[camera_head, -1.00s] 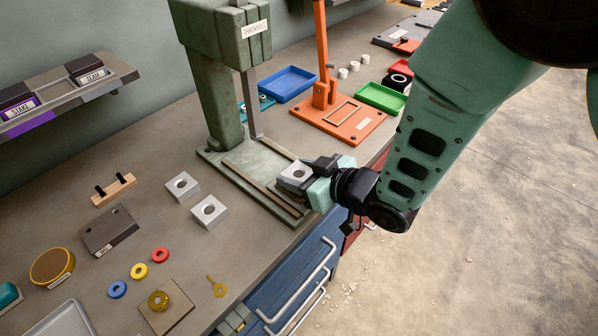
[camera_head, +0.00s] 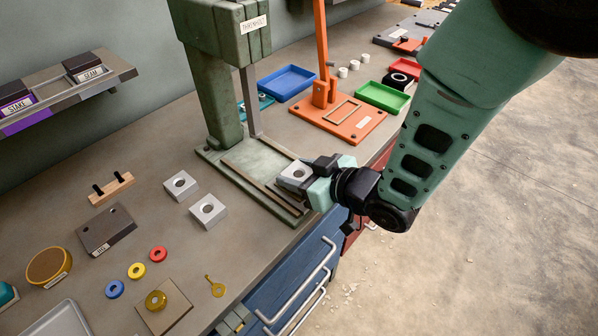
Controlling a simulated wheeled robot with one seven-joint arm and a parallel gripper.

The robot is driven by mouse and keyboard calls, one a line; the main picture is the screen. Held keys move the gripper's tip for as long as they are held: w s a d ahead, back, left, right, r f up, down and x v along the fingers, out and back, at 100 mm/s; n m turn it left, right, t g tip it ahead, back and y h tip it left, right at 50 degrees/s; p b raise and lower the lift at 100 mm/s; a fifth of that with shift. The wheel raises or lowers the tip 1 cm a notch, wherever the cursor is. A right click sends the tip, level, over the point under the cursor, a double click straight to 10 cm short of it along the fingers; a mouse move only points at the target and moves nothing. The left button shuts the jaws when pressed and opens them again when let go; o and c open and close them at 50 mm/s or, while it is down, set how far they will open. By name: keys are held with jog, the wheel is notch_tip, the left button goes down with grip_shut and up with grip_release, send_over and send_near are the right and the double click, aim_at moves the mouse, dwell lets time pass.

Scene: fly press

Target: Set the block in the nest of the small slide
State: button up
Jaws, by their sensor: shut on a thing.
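My gripper (camera_head: 309,178) is shut on a silver block (camera_head: 293,173) with a round hole in its top. It holds the block at the front of the green press, over or just above the press base (camera_head: 240,178) with its rails; I cannot tell whether the block touches anything below. The small slide and its nest are not clearly made out; the gripper and block cover that part of the base. Two similar silver blocks, one (camera_head: 181,185) behind and one (camera_head: 208,211) nearer, lie on the bench to the left.
The press column (camera_head: 215,100) rises behind the block, with its ram (camera_head: 251,105) beside it. An orange lever press (camera_head: 340,120), a blue tray (camera_head: 287,82) and a green tray (camera_head: 382,97) stand beyond. Coloured rings and a dark plate (camera_head: 106,229) lie at left.

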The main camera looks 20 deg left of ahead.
jog(key=shift+s+d+f+b, duration=0.1)
jog(key=shift+s+f+b, duration=0.05)
jog(key=shift+f+b, duration=0.55)
dwell(1.4)
jog(key=o, duration=1.2)
jog(key=shift+c, duration=0.2)
jog(key=shift+d, duration=0.1)
jog(key=shift+s+d, duration=0.1)
jog(key=shift+d, duration=0.1)
jog(key=r+p+v, duration=0.1)
jog(key=p+v, duration=0.9)
jog(key=v, duration=0.6)
jog(key=shift+d+r+p, duration=0.15)
jog(key=shift+d+p, duration=0.05)
jog(key=shift+p, duration=0.15)
